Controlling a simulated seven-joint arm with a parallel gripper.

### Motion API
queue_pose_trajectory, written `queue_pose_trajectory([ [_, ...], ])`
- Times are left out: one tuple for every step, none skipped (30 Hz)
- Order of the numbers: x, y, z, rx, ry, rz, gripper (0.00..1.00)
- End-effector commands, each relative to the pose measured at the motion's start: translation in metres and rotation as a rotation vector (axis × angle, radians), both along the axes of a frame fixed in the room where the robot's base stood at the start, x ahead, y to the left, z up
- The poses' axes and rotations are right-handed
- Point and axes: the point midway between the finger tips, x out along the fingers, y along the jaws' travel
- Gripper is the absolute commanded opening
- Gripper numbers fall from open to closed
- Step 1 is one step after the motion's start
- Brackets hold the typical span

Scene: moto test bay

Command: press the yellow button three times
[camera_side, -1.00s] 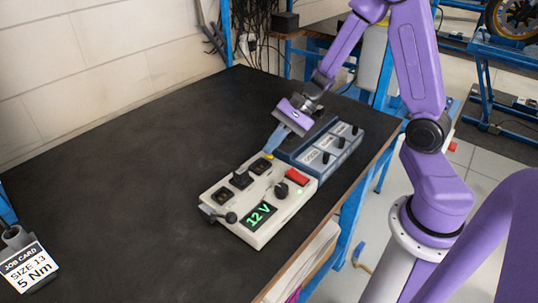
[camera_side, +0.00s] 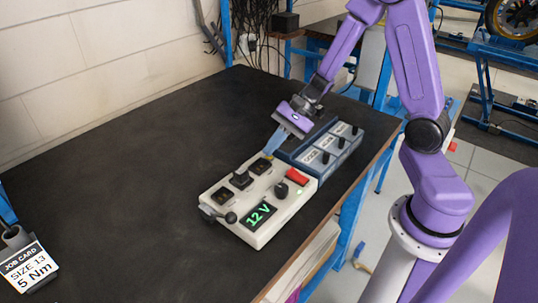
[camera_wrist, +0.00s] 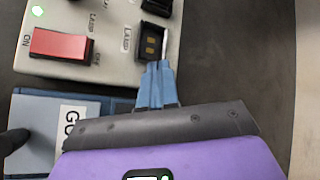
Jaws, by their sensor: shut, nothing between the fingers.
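The pale grey control box (camera_side: 228,222) sits on the black bench mat, with a green 12 V display, a red rocker switch (camera_side: 297,177), black sockets, a knob and a lever.
A blue-grey box (camera_side: 325,160) with several black switches stands close beside the control box, under and right of my gripper. A job card (camera_side: 27,271) reading "SIZE 13, 5 Nm" stands at the lower left. The mat (camera_side: 130,170) is clear to the left.

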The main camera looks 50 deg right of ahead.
Motion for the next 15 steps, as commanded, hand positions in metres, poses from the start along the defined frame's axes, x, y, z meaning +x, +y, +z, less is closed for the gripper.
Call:
queue_pose_trajectory([
  [-0.0008, -0.0001, -0.0019, -0.002, 0.005, -0.001, 0.00],
  [-0.0008, -0.0001, -0.0018, -0.002, 0.004, 0.000, 0.00],
  [-0.0008, -0.0001, -0.0018, -0.002, 0.005, -0.001, 0.00],
  [-0.0009, -0.0001, -0.0019, -0.002, 0.005, -0.001, 0.00],
  [-0.0009, -0.0001, -0.0020, -0.002, 0.005, -0.001, 0.00],
  [-0.0010, -0.0002, -0.0021, -0.003, 0.005, 0.000, 0.00],
  [-0.0010, -0.0002, -0.0021, -0.002, 0.006, -0.001, 0.00],
  [-0.0010, -0.0002, -0.0021, -0.002, 0.006, -0.001, 0.00],
  [-0.0011, -0.0002, -0.0020, -0.002, 0.006, -0.001, 0.00],
  [-0.0011, -0.0002, -0.0018, -0.002, 0.006, -0.001, 0.00],
  [-0.0011, -0.0003, -0.0014, -0.002, 0.006, -0.001, 0.00],
  [-0.0010, -0.0003, -0.0004, -0.002, 0.005, -0.001, 0.00],
  [-0.0010, -0.0003, 0.0006, -0.002, 0.005, -0.001, 0.00],
  [-0.0009, -0.0003, 0.0017, -0.002, 0.005, -0.001, 0.00],
  [-0.0009, -0.0004, 0.0034, -0.002, 0.004, -0.001, 0.00],
])
